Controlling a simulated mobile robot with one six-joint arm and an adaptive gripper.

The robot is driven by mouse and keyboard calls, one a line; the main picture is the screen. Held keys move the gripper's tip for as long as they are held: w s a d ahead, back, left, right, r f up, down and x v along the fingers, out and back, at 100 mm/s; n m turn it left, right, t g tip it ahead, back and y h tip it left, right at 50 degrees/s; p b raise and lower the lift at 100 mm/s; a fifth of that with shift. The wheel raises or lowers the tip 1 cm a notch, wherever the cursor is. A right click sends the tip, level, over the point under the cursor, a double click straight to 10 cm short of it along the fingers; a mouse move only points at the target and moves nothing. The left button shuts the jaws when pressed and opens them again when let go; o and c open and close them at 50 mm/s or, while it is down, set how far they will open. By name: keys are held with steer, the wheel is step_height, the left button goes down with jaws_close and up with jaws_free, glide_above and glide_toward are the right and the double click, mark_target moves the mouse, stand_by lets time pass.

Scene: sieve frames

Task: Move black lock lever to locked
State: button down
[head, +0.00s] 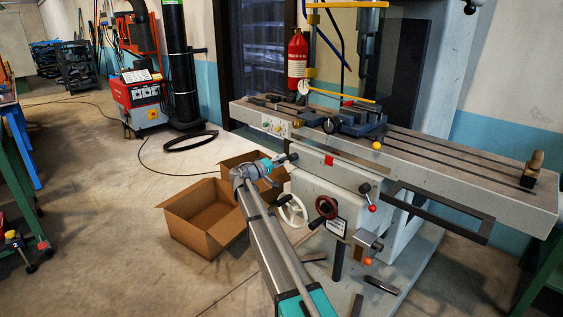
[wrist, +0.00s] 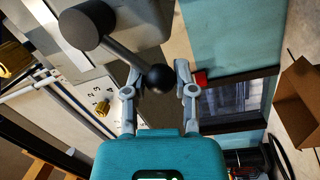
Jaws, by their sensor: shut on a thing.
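The black lock lever shows in the wrist view as a grey rod (wrist: 122,52) running from a dark round hub (wrist: 88,25) to a black ball knob (wrist: 158,79). My gripper (wrist: 157,75) has one finger on each side of the ball and is shut on it. In the head view my gripper (head: 284,160) is at the front side of the grey milling machine (head: 420,172), just below its table edge. The lever is small and mostly hidden there. I see no readable locked mark.
Two open cardboard boxes (head: 203,212) stand on the floor beside my arm. A vise (head: 358,120) sits on the machine table.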

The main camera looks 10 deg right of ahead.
steer(key=shift+s+d, duration=0.15)
steer(key=shift+c, duration=1.9)
jaws_free()
steer(key=shift+r, duration=0.1)
steer(key=shift+c, duration=0.2)
